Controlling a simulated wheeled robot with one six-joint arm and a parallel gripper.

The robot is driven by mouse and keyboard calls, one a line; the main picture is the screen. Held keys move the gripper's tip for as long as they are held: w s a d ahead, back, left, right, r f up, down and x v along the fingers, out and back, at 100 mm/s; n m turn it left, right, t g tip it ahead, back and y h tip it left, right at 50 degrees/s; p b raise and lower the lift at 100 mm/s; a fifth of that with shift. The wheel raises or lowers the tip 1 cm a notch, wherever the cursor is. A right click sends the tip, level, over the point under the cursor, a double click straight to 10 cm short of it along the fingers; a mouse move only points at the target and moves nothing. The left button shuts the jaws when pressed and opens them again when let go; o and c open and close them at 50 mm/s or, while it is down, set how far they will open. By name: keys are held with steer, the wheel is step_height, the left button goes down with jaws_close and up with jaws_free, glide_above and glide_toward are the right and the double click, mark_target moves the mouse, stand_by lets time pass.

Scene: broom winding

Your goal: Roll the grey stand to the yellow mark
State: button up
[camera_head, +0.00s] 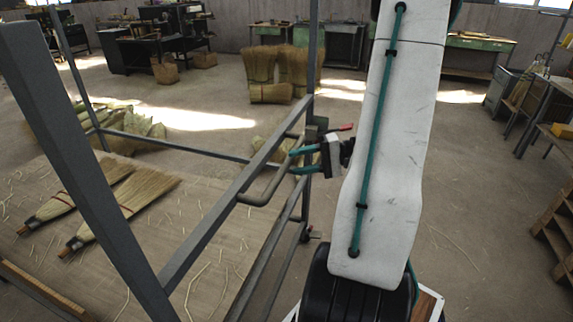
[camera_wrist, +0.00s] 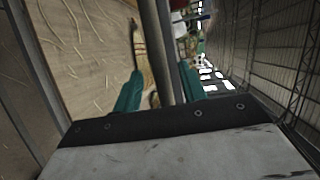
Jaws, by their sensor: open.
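The grey stand (camera_head: 215,235) is an open frame of metal bars and posts across the left and middle of the head view. A bent grey handle (camera_head: 262,197) sticks out from its near rail. My gripper (camera_head: 292,161) is open, with its teal fingertips at the handle's far part. In the wrist view, a grey bar (camera_wrist: 157,45) runs between the two teal fingers of my gripper (camera_wrist: 160,92). I cannot tell whether the fingers touch it. I see no yellow mark on the floor in either view.
Brooms (camera_head: 118,205) and loose straw lie within the frame's outline at left. Straw bundles (camera_head: 270,75) stand behind the stand. Workbenches line the back wall. A wooden rack (camera_head: 555,235) and a metal table (camera_head: 550,90) are at right. Open floor (camera_head: 470,220) lies right of my arm.

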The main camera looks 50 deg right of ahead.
mark_target(291, 163)
steer(key=shift+x, duration=2.05)
jaws_close()
